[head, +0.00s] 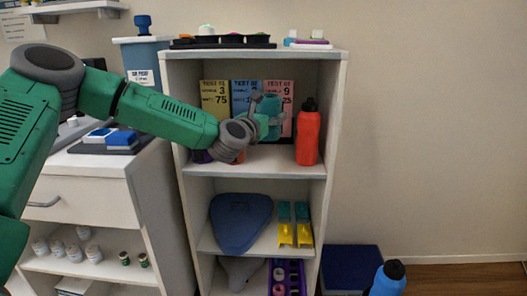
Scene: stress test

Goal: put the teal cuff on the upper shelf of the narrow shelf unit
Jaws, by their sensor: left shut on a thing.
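My left arm reaches from the left into the upper compartment of the narrow shelf unit (335,130). My left gripper (266,122) is shut on the teal cuff (269,103), which shows as a small rounded teal shape among the fingers. The cuff is in front of the cards and appears to be held above the upper shelf board (285,163). The gripper and wrist hide part of the cuff and whatever lies behind them. My right gripper is not in view.
A red bottle (307,135) stands at the right of the upper shelf. Yellow, blue and pink cards (216,100) stand at its back. Purple and orange things show partly behind my wrist. A blue wedge-shaped thing (240,220) is on the shelf below. A blue bottle (388,279) is at lower right.

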